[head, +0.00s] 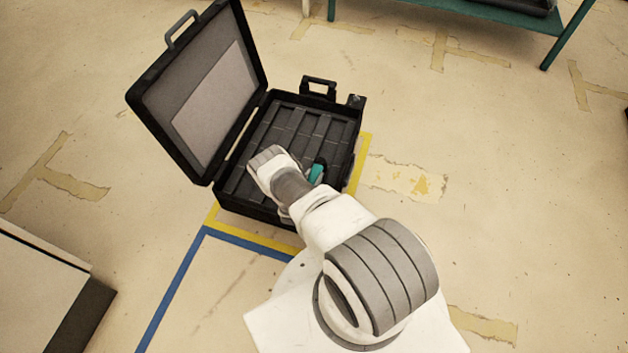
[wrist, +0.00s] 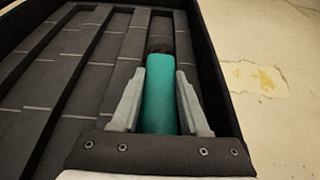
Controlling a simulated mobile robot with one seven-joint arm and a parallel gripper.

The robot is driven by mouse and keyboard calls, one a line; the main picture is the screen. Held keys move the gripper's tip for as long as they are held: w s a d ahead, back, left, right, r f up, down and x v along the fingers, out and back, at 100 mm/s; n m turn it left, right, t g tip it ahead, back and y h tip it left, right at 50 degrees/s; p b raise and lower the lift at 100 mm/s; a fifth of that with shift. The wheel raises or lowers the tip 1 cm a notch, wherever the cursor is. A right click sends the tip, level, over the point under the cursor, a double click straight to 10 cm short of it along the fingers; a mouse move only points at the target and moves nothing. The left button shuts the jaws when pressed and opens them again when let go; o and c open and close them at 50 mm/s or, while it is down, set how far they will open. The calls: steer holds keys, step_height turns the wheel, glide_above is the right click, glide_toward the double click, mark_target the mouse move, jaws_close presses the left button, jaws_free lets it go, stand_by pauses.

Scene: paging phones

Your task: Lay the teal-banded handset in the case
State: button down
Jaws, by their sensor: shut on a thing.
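The black case (head: 262,212) stands open on the floor in the head view, its lid (head: 204,92) raised on the left. Its dark slotted inside (wrist: 69,68) fills much of the wrist view. The teal-banded handset (wrist: 159,92) lies between the fingers of my gripper (wrist: 160,100), which is shut on it, over the right side of the case. Its teal part (head: 316,173) also shows beside my wrist in the head view. I cannot tell whether the handset touches the case floor. Its near end is hidden by my gripper.
Yellow and blue tape (head: 178,277) marks the floor around the case. A teal-framed table (head: 490,12) stands at the back right. A pale, dark-edged object (head: 45,285) is at the lower left. The floor right of the case is clear.

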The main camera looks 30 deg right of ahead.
step_height(320, 180, down, 2)
steer(key=shift+f+b, duration=0.2)
steer(key=shift+b, duration=0.2)
steer(key=shift+r, duration=0.15)
steer(key=shift+c, duration=2)
jaws_free()
steer(key=shift+s+a, duration=0.1)
steer(key=shift+a, duration=0.05)
